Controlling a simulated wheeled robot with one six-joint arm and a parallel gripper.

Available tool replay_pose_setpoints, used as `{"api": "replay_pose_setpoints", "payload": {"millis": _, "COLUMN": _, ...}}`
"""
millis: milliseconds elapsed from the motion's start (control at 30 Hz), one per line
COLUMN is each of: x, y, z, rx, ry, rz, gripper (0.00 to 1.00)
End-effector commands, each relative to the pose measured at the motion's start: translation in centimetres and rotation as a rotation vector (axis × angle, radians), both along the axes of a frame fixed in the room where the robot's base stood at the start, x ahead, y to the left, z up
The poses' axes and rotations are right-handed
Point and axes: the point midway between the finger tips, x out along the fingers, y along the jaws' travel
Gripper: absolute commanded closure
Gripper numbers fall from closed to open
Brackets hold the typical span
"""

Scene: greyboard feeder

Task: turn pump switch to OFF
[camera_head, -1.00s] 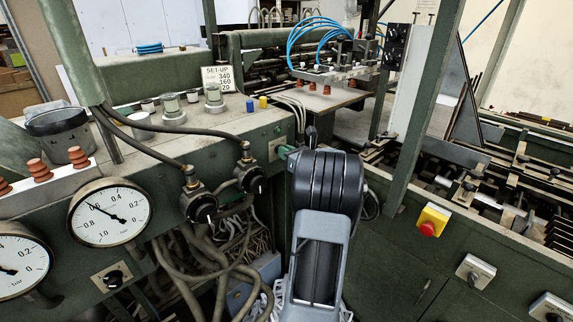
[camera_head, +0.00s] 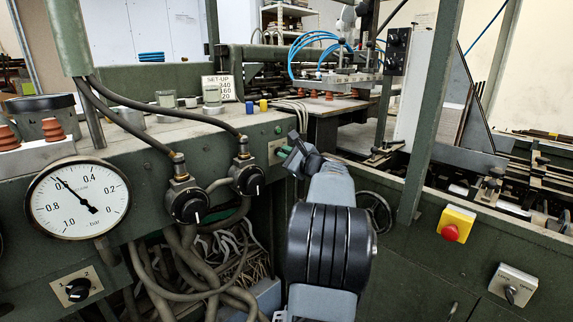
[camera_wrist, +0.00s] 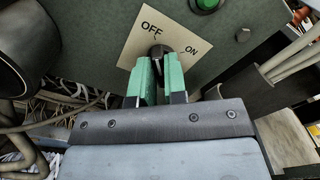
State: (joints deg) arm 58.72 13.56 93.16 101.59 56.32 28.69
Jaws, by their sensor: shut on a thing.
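The pump switch is a dark knob (camera_wrist: 158,50) on a cream plate (camera_wrist: 135,42) marked OFF at upper left and ON at right in the wrist view. My gripper (camera_wrist: 160,66) has green fingers, one on each side of the knob, and is shut on it. The fingers cover much of the knob, so I cannot tell which mark it points to. In the head view the plate (camera_head: 276,152) is on the green machine's front corner, and my gripper (camera_head: 287,151) reaches it from the right, partly hidden by my wrist.
A green button (camera_wrist: 204,4) is just above the plate. Two black dial knobs (camera_head: 188,203) (camera_head: 248,180) with hoses are left of the plate. A pressure gauge (camera_head: 78,198) is farther left. A red button on a yellow box (camera_head: 450,228) is at right. Cables hang below.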

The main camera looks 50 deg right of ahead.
Motion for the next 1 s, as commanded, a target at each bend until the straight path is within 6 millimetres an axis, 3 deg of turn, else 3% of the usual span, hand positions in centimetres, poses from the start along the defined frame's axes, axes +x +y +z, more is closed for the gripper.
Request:
{"api": "replay_pose_setpoints", "payload": {"millis": 767, "x": 0.01, "y": 0.04, "z": -0.03, "rx": -0.087, "ry": 0.007, "rz": 0.001, "gripper": 1.00}}
{"api": "replay_pose_setpoints", "payload": {"millis": 800, "x": 0.01, "y": 0.04, "z": -0.03, "rx": -0.087, "ry": 0.007, "rz": 0.001, "gripper": 0.84}}
{"api": "replay_pose_setpoints", "payload": {"millis": 1000, "x": 0.00, "y": 0.03, "z": -0.03, "rx": -0.085, "ry": 0.007, "rz": 0.001, "gripper": 0.65}}
